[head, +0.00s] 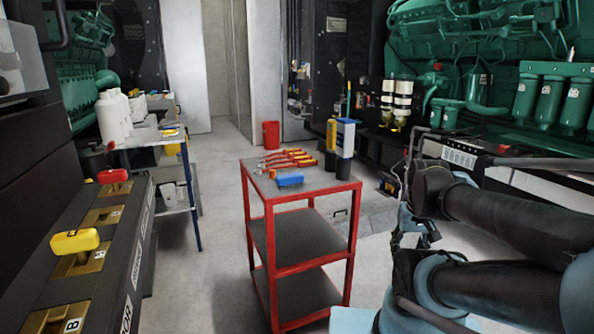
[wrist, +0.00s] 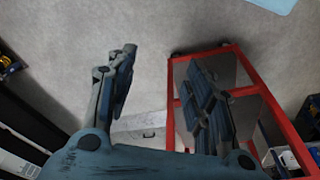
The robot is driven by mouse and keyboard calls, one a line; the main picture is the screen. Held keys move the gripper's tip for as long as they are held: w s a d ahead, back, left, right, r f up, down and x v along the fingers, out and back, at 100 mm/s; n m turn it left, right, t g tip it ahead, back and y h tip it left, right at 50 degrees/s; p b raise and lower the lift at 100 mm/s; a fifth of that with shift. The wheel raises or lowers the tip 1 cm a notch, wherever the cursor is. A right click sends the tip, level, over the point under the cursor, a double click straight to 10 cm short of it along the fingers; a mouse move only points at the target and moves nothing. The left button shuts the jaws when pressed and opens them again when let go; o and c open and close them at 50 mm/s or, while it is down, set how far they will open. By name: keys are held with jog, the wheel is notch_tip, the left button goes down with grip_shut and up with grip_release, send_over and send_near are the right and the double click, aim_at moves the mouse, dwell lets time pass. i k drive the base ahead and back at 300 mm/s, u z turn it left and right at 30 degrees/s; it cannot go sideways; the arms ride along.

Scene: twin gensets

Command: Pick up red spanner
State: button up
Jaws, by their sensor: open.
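Several red-and-yellow tools (head: 287,158) lie together on the dark top of the red cart (head: 269,240) in the head view. They are too small to tell which one is the red spanner. My gripper is open and empty in the wrist view (wrist: 160,85), its two fingers wide apart over the grey floor and the cart's side. In the head view my arm is at the right, apart from the cart and to the right of the tools. The red cart frame (wrist: 170,100) also shows in the wrist view, partly hidden by the right finger. No spanner can be made out there.
A blue brush-like block (head: 290,181) lies at the cart's near edge. Black cups (head: 343,168) holding a yellow and a blue item stand at its right. A red bin (head: 271,134) stands behind. Green engines flank the aisle. The floor left of the cart is clear.

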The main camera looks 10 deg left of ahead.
aim_at(313, 162)
jog(key=u, duration=0.05)
jog(key=k, duration=0.4)
jog(key=z, duration=1.15)
jog(key=i, duration=1.15)
jog(key=u, duration=2.15)
